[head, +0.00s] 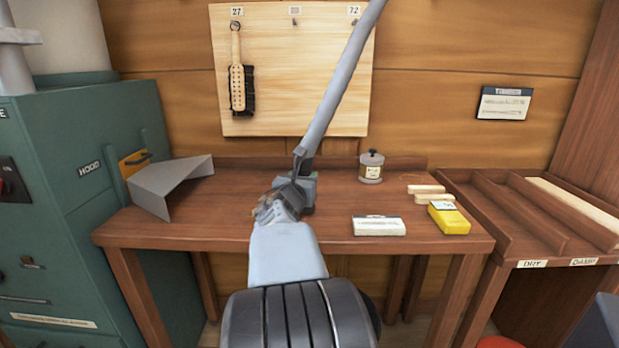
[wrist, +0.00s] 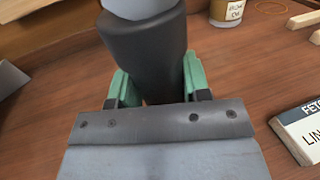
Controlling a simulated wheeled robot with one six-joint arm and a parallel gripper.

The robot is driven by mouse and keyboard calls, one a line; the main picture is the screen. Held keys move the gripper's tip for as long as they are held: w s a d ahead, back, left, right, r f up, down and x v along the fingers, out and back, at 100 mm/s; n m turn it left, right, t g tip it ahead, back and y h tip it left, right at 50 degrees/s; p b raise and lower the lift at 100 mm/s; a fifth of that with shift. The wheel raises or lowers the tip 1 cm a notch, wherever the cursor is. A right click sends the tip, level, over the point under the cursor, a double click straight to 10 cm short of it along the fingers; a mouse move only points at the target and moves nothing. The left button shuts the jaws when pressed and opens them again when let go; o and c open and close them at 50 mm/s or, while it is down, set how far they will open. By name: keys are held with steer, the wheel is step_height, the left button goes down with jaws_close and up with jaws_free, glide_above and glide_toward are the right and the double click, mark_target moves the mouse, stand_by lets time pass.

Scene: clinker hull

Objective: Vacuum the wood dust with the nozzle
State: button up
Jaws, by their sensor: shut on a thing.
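My gripper (head: 300,188) is over the middle of the workbench, its green jaws (wrist: 157,88) shut on the black sleeve of the vacuum nozzle (wrist: 145,50). A grey hose (head: 338,85) rises from the nozzle toward the upper right in the head view. A grey plate with screws (wrist: 165,145) covers the lower part of the wrist view and hides the nozzle's lower end. I cannot make out wood dust clearly; brownish specks beside the gripper in the head view are too small to tell. I cannot tell whether the nozzle touches the bench.
The workbench (head: 220,225) carries a bent grey metal hood (head: 172,182) at left, a lidded tin (head: 371,167), a white labelled box (head: 379,226), a yellow box (head: 449,219) and pale wood sticks (head: 426,189). A green cabinet (head: 90,220) stands left, a divided rack (head: 535,215) right.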

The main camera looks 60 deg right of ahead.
steer(key=w+a+p, duration=0.3)
steer(key=w+a, duration=0.3)
steer(key=w, duration=0.4)
steer(key=shift+w+a, duration=0.2)
steer(key=shift+a, duration=0.05)
stand_by(1.2)
steer(key=shift+r, duration=0.1)
stand_by(0.6)
step_height(320, 180, up, 8)
steer(key=p, duration=0.6)
